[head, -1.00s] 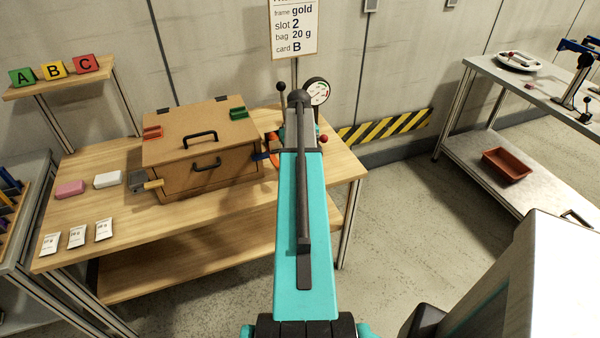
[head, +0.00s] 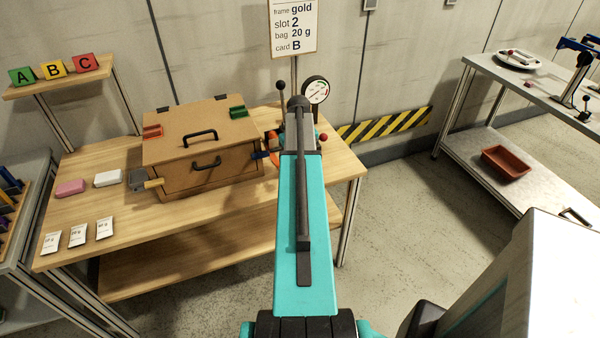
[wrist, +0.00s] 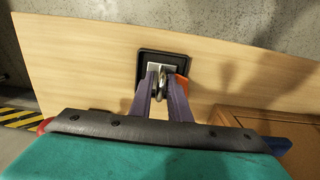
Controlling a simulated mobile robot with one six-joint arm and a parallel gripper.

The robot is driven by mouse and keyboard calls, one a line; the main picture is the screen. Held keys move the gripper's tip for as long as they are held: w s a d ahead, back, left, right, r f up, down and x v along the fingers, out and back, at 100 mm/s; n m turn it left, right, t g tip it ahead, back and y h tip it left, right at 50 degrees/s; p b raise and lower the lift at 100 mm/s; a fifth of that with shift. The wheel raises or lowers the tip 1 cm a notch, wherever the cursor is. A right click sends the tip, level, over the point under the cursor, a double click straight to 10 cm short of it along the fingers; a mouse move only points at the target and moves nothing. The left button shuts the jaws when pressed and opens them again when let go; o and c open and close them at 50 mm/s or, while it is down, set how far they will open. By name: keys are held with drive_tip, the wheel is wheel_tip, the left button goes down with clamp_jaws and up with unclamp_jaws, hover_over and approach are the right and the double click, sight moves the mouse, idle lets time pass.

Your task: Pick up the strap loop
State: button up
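In the wrist view my gripper (wrist: 161,76) points down at the tabletop, with its two purple-grey fingers apart. A grey metal ring (wrist: 162,72) shows between the fingertips, over a black square pad (wrist: 146,66) with a pale plate. I cannot tell whether the fingers touch the ring. An orange piece (wrist: 182,86) shows beside the right finger, partly hidden by it. It also shows in the head view (head: 273,152) by the wooden box. I cannot tell for certain which of the two is the strap loop. My arm hides the gripper in the head view.
The wooden box (head: 180,150) stands left of my arm on the table (head: 110,232). A round gauge (head: 316,90) and a black-knobbed lever (head: 281,95) stand behind my wrist. Several white bags (head: 78,235) lie at front left. A metal bench (head: 475,150) is at right.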

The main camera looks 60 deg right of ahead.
clamp_jaws()
drive_tip(key=shift+r, duration=0.15)
drive_tip(key=shift+r+b, duration=0.6)
drive_tip(key=shift+r, duration=0.75)
drive_tip(key=shift+a+r, duration=0.15)
drive_tip(key=shift+r, duration=0.1)
drive_tip(key=s+a+b, duration=0.1)
drive_tip(key=s+a, duration=0.1)
drive_tip(key=a, duration=0.5)
drive_tip(key=s+a+r+b, duration=0.1)
drive_tip(key=s+a+b, duration=0.1)
drive_tip(key=a, duration=0.5)
drive_tip(key=shift+s+a+r, duration=0.25)
drive_tip(key=shift+s+a, duration=0.15)
drive_tip(key=shift+s, duration=0.25)
